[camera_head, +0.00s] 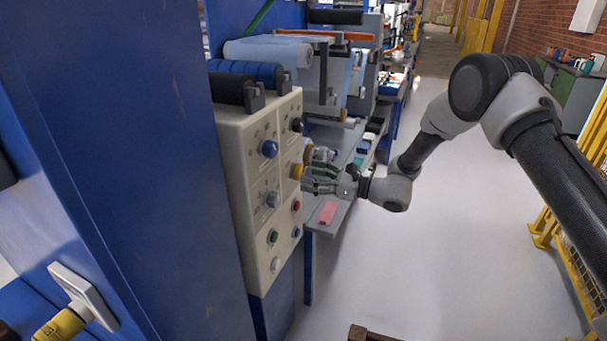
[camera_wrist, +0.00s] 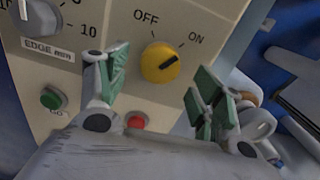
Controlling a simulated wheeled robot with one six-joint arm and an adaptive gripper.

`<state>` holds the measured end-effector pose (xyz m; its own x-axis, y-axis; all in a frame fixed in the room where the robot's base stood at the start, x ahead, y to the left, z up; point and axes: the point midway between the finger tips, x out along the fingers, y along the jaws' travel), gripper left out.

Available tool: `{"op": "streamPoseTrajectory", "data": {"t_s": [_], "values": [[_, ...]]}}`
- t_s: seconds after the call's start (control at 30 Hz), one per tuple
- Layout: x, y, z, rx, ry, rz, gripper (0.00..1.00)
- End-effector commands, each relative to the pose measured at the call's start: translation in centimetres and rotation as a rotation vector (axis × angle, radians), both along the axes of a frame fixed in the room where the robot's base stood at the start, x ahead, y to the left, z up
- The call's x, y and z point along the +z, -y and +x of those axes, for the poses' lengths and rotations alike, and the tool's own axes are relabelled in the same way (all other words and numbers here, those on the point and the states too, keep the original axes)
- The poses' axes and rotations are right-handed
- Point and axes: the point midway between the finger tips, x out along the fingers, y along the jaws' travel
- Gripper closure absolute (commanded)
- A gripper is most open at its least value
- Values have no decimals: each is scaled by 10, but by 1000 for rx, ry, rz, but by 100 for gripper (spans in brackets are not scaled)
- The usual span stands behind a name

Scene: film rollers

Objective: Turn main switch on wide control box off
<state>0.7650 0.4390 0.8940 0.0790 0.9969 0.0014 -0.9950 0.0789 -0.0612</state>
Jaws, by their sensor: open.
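The wide control box (camera_head: 232,150) is a cream panel with several knobs and buttons, at the left centre of the head view. Its yellow rotary switch (camera_head: 296,171) is on the right part of the face. In the wrist view, the yellow knob (camera_wrist: 158,60) has OFF at its upper left and ON at its upper right. Its dark pointer slants up and right toward ON. My gripper (camera_head: 313,178) is just right of the knob. In the wrist view, my gripper (camera_wrist: 162,82) is open, its green-padded fingers on either side of the knob. I cannot tell whether they touch it.
A red button (camera_wrist: 137,121), a green button (camera_wrist: 52,98) and a grey EDGE knob (camera_wrist: 38,18) are close to my fingers. Blue and black rollers (camera_head: 245,72) lie above the box. A grey bench (camera_head: 335,205) is behind it. Free floor (camera_head: 400,260) lies right.

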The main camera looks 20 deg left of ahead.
Motion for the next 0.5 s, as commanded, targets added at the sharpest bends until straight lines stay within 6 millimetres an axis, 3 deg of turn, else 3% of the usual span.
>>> {"op": "streamPoseTrajectory", "data": {"t_s": [0.2,0.5], "values": [[0,-27,2,2,1,-1,33],[0,-32,2,1,1,-2,33]]}}
